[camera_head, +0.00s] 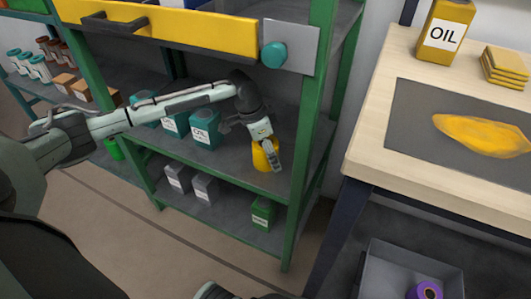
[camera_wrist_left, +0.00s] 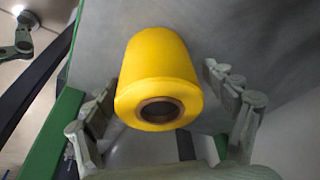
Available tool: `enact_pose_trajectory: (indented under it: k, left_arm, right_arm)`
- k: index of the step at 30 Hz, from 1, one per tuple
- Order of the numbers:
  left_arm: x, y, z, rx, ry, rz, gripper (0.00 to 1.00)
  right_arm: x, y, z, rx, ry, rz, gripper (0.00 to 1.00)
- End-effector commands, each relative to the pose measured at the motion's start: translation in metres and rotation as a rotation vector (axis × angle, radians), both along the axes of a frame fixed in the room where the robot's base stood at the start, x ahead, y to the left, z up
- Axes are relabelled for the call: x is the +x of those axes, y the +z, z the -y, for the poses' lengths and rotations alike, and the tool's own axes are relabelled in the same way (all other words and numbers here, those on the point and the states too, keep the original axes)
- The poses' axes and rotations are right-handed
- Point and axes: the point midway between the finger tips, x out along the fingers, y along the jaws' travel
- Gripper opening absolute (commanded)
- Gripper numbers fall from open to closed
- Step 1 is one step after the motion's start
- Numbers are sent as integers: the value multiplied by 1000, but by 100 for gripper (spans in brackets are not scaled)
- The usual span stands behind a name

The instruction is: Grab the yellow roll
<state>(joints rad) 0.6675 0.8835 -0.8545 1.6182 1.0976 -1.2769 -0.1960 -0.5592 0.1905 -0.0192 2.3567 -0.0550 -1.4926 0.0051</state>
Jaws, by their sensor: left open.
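The yellow roll (camera_head: 262,156) stands on the middle shelf (camera_head: 225,160) of the green rack, near its right post. My left gripper (camera_head: 266,150) is at the roll and partly covers it in the head view. In the left wrist view the yellow roll (camera_wrist_left: 158,80) shows its end with a dark hollow core. The open left gripper's fingers (camera_wrist_left: 165,112) are on either side of it, with gaps visible. A small grey part that looks like my right gripper (camera_head: 210,291) shows at the bottom edge of the head view; its jaws are unclear.
Teal boxes (camera_head: 204,128) stand left of the roll. Grey boxes (camera_head: 204,187) and a green box (camera_head: 263,212) are on the shelf below. A yellow drawer (camera_head: 190,32) is above. The right post (camera_head: 303,130) is close. A wooden table (camera_head: 380,120) and grey bin (camera_head: 400,262) are right.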

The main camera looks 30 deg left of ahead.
Motion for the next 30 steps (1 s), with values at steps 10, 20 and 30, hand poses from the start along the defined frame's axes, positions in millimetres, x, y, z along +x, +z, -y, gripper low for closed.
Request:
enact_pose_trajectory:
  k: [10, 20, 30]
  left_arm:
    - [0, 0, 0, -1, 0, -1, 56]
    - [0, 1, 0, -1, 0, 1, 24]
    - [0, 10, 0, -1, 0, 1, 24]
  right_arm:
    - [-3, -4, 1, -1, -1, -10, 0]
    - [-3, -4, 1, -1, -2, -11, 0]
    - [-3, -4, 1, 0, -1, -10, 0]
